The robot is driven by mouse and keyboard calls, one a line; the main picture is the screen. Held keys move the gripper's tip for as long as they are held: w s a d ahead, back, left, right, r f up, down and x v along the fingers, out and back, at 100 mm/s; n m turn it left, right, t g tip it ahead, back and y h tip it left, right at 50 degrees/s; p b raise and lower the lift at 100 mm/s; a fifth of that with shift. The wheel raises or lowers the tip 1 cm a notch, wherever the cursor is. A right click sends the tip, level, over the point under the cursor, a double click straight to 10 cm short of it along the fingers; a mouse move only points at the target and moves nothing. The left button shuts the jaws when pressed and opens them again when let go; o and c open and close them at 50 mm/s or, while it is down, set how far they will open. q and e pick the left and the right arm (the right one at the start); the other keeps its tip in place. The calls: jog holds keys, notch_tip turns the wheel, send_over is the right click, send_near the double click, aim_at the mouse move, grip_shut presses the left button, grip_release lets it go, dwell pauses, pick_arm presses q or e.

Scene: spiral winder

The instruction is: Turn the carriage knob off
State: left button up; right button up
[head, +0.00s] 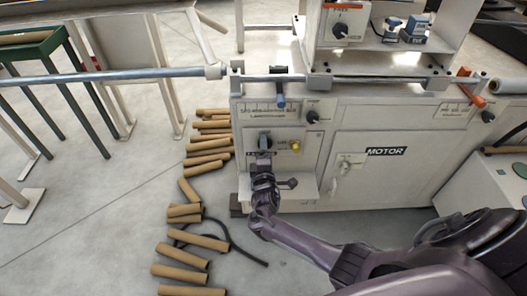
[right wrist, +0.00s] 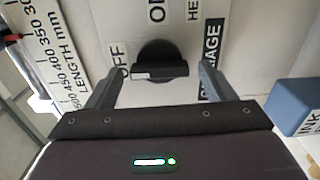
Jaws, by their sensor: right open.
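The carriage knob (right wrist: 160,62) is a round black dial with a raised bar, in the upper middle of the right wrist view. Its bar lies crosswise in that picture. An OFF label (right wrist: 119,60) is at its left, a label starting with O above it, and a partly hidden label ending in "AGE" (right wrist: 211,50) at its right. My right gripper (right wrist: 159,72) is open, with one finger on each side of the knob and visible gaps between. In the head view my right gripper (head: 264,158) is at the machine's front panel and mostly covers the knob. My left gripper is not in view.
A yellow button (head: 296,146) is just right of my gripper. Another black knob (head: 313,116) is above right, and a MOTOR door (head: 378,175) is further right. A small ledge juts out below. Several cardboard tubes (head: 205,241) lie on the floor at left.

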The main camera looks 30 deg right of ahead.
jog(key=shift+s, duration=0.1)
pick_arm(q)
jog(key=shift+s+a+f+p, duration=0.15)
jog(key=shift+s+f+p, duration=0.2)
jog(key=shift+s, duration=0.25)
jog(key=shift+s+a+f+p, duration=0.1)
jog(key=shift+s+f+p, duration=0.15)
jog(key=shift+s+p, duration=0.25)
pick_arm(e)
jog(key=v, duration=0.7)
jog(key=shift+s+a, duration=0.25)
jog(key=shift+s, duration=0.05)
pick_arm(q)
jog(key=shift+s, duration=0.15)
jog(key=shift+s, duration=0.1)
pick_arm(e)
jog(key=shift+f, duration=0.1)
